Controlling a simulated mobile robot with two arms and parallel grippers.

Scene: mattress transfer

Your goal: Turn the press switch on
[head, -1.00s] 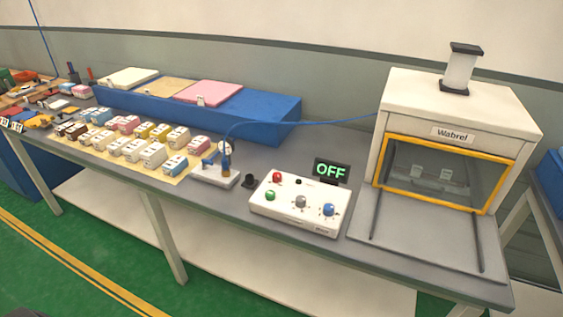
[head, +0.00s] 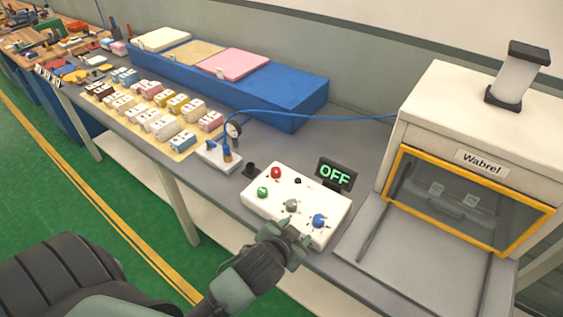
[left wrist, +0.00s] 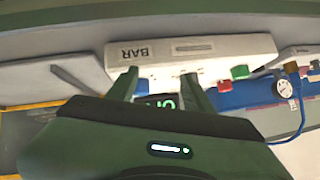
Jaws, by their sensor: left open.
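The white control box (head: 270,205) lies on the grey table in the head view. It carries a red button (head: 276,173), a green button (head: 262,192), a grey knob (head: 291,206), a blue knob (head: 319,221) and a small black part. A black display (head: 335,174) behind it reads OFF in green. My left gripper (head: 297,240) is at the box's front edge, close to the grey and blue knobs; contact cannot be told. In the left wrist view its open, empty fingers (left wrist: 162,86) point at the box (left wrist: 225,57). My right gripper is out of view.
The press labelled Wabrel (head: 482,165), with a yellow-framed window, stands to the right. A white block with a gauge and blue hose (head: 219,157) stands left of the box.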

